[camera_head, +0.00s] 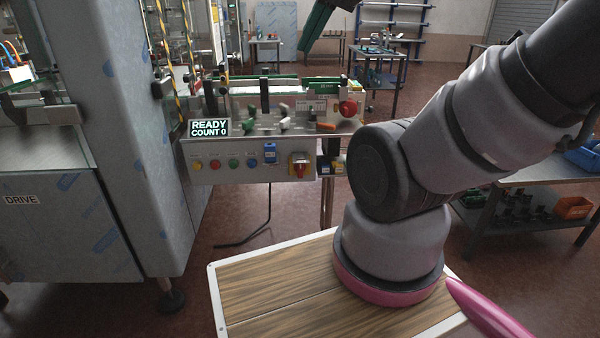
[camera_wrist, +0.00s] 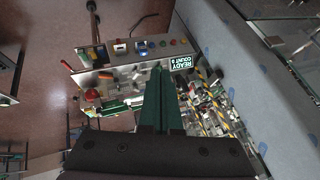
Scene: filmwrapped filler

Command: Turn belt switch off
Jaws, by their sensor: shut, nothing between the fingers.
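A control panel (camera_head: 225,172) faces me in the head view, with a row of small round buttons on its left half. A blue switch or cover (camera_head: 270,153) and a red rotary handle on a yellow plate (camera_head: 299,166) sit on its right half. The labels are too small to read, so I cannot tell which one is the belt switch. The panel front also shows in the wrist view (camera_wrist: 132,52), turned upside down. My gripper (camera_head: 304,46) has green fingers and is above and apart from the panel. In the wrist view its fingers (camera_wrist: 161,72) are together and empty.
A display (camera_head: 209,128) reads "READY COUNT 0". A red knob (camera_head: 348,108) stands on the machine top among brackets and guides. A tall steel cabinet (camera_head: 110,120) is at the left. A wood-topped table (camera_head: 265,290) lies in front of me. Workbenches stand behind and right.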

